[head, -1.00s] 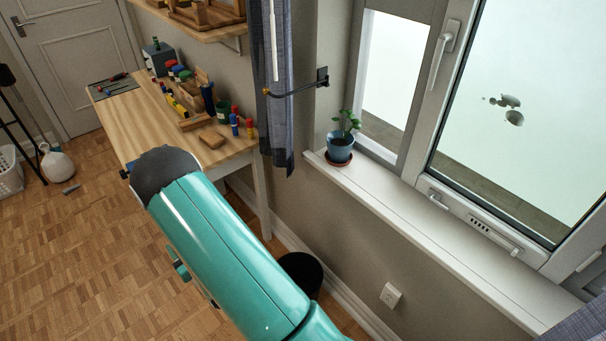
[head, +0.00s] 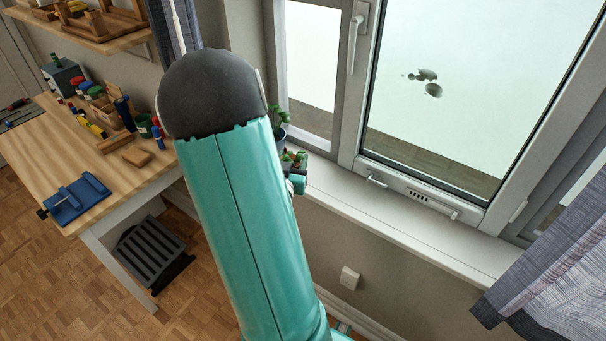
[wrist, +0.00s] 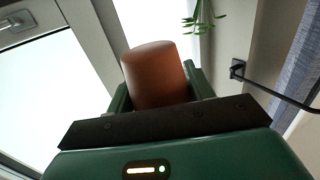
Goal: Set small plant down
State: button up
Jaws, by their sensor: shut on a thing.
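The small plant is in a terracotta-coloured pot (wrist: 155,75), which sits between the green fingers of my gripper (wrist: 160,88) in the wrist view. My gripper is shut on this pot. My arm hides most of the pot there. I cannot tell whether the pot touches the sill.
The sill to the right is clear. A window handle (head: 355,35), a curtain (head: 560,260) and a workbench (head: 95,205) with tools are around.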

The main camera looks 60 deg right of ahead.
jog(key=s+d+r+m+g, duration=0.1)
jog(key=s+d+g, duration=0.1)
jog(key=s, duration=0.3)
jog(key=w+d+f, duration=0.2)
jog(key=d+f, duration=0.1)
jog(key=w+d+f, duration=0.2)
jog(key=d+f, duration=0.1)
jog(key=d, duration=0.1)
jog(key=w+d+f, duration=0.3)
jog(key=d, duration=0.1)
jog(key=shift+d+f, duration=0.1)
jog(key=shift+w+d+f, duration=0.1)
jog(key=shift+d+f, duration=0.05)
jog(key=shift+f, duration=1.65)
jog(key=shift+f, duration=0.15)
jog(key=o, duration=1)
jog(key=shift+o, duration=0.2)
